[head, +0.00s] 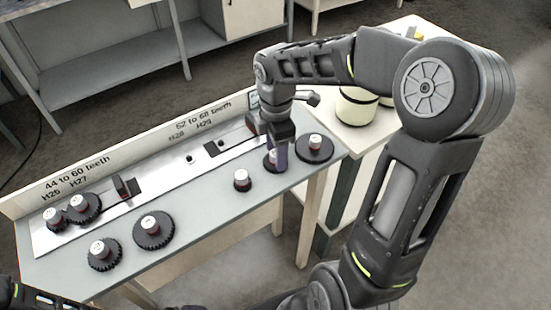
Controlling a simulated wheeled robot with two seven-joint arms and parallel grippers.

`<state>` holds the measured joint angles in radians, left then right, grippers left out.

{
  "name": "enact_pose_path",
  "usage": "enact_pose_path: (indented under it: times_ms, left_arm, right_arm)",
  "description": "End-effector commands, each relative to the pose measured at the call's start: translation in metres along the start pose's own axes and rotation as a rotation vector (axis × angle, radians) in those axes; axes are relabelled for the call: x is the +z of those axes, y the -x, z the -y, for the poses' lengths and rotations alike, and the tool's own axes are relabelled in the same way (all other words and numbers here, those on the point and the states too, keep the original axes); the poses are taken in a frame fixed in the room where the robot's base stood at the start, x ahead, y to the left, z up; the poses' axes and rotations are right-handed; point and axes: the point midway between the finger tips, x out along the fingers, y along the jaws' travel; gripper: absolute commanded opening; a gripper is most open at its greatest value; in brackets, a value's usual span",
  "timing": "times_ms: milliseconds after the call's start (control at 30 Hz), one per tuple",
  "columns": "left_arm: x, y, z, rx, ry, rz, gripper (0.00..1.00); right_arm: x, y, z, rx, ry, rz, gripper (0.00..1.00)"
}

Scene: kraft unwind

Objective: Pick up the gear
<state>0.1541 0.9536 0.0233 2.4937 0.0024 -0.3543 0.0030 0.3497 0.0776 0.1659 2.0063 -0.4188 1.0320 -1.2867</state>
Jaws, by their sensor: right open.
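Two more gears, one large (154,238) and one smaller (104,262), lie at the front left. My left gripper is out of view.
A pale strip (160,180) along the bench back holds two dark slide stops and, at its left end, two gears (84,212). A labelled upright board (130,153) runs behind it. A side table with a cream pot (356,110) stands at the right, partly behind my right arm.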

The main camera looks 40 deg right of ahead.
Motion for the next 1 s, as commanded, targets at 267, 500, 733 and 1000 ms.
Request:
enact_pose_path:
  times_ms: [267, 500, 733, 1000]
  left_arm:
    - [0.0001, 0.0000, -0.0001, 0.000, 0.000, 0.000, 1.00]
    - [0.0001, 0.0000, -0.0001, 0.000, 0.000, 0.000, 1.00]
    - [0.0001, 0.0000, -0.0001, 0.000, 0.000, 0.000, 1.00]
    - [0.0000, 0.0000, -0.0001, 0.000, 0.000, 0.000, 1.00]
  right_arm:
    - [-0.0001, 0.0004, -0.0001, 0.000, 0.000, 0.000, 0.52]
    - [-0.0001, 0.0004, 0.0000, 0.000, 0.001, 0.000, 0.37]
    - [0.0000, 0.0004, 0.0000, 0.000, 0.000, 0.000, 0.18]
    - [-0.0001, 0.0004, 0.0000, 0.000, 0.001, 0.000, 0.00]
